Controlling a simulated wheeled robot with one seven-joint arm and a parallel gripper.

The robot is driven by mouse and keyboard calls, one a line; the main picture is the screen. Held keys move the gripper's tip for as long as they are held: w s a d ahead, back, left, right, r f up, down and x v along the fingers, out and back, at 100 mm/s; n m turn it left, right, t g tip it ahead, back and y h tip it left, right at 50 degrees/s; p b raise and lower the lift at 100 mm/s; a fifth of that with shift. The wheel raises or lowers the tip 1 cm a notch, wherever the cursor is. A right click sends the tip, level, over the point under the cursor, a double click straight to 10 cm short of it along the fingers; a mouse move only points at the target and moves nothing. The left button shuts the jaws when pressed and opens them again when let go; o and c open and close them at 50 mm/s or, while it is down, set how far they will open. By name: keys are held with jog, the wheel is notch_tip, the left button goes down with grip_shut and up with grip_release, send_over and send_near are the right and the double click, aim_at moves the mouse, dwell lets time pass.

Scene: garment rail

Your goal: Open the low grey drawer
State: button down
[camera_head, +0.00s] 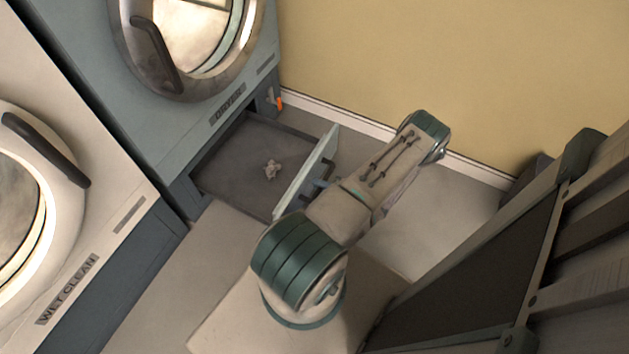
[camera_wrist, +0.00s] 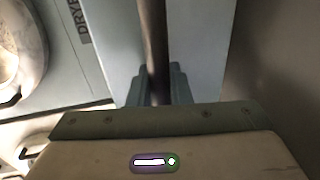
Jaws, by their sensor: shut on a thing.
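The low grey drawer (camera_head: 232,165) stands pulled out from under the dryer, with its dark tray showing from above. Its pale front panel (camera_head: 304,174) faces my arm. My gripper (camera_head: 322,184) is at the outer side of that panel, partly hidden by my arm. In the wrist view the drawer's dark bar handle (camera_wrist: 153,45) runs between the two fingers of my gripper (camera_wrist: 156,84), which are shut on it. The pale drawer front (camera_wrist: 110,40) shows behind the bar.
A beige wall (camera_head: 440,60) is behind. A dark slatted structure (camera_head: 490,260) stands at right. Floor shows beside the drawer.

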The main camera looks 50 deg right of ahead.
jog(key=shift+s+d, duration=0.1)
jog(key=shift+s, duration=0.3)
jog(key=c, duration=1.4)
grip_release()
jog(key=shift+o, duration=0.2)
jog(key=shift+s, duration=0.1)
jog(key=p+v, duration=0.2)
jog(key=v, duration=1.1)
jog(key=shift+s, duration=0.35)
jog(key=shift+r, duration=0.1)
